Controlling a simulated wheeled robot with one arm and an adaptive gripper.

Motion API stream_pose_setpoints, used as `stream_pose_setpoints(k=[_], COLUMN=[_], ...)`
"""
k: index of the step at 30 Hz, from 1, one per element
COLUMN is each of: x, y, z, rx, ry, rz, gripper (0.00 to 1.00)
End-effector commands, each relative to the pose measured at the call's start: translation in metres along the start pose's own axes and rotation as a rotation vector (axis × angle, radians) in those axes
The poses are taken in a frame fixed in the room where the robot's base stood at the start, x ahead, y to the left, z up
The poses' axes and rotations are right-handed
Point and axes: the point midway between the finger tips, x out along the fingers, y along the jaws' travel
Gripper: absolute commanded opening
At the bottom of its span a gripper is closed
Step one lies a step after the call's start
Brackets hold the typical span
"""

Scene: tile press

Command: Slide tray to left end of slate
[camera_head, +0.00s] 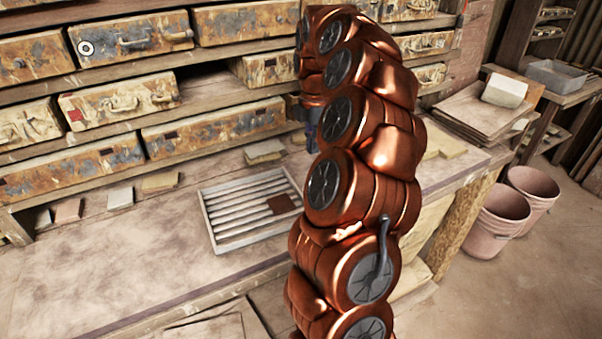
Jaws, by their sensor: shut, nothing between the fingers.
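A pale grey tray (210,228) with a raised rim and a slatted bottom lies flat on the worn slate bench top (110,262). It is near the middle of the picture, just left of my arm. A small dark brown piece (283,203) lies in its right part. The slate stretches away to the left of the tray. My gripper (311,135) shows only as a dark part beyond the arm, above the back of the bench and behind the tray. It is shut and empty, apart from the tray. My copper-coloured arm hides most of it and the bench behind.
Shelves with worn drawers (213,128) stand along the back of the bench. Several small tiles (160,181) lie along the back edge. Left of the tray, the front of the slate is clear. Pink buckets (498,222) stand on the floor at right.

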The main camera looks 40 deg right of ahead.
Motion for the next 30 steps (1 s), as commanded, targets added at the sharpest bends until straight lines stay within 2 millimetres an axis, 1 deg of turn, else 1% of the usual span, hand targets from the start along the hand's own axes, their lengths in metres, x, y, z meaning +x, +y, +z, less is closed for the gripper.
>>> stream_pose_setpoints(k=[4, 8, 14, 22, 23, 24, 27, 30], x=[0.009, 0.023, 0.053, 0.099, 0.101, 0.098, 0.098, 0.099], y=[0.0, -0.001, -0.001, -0.002, -0.001, 0.0, -0.001, -0.001], z=[0.002, 0.001, 0.001, 0.001, -0.001, -0.009, -0.022, -0.031], rx=[-0.004, -0.003, -0.004, -0.002, -0.003, -0.006, -0.006, -0.004], ry=[0.0, 0.001, 0.001, 0.002, 0.001, 0.0, 0.001, 0.0], rz=[-0.003, -0.005, -0.006, -0.008, -0.004, -0.002, -0.004, -0.004], gripper=[0.0, 0.0, 0.0, 0.0, 0.0, 0.0, 0.0, 0.0])
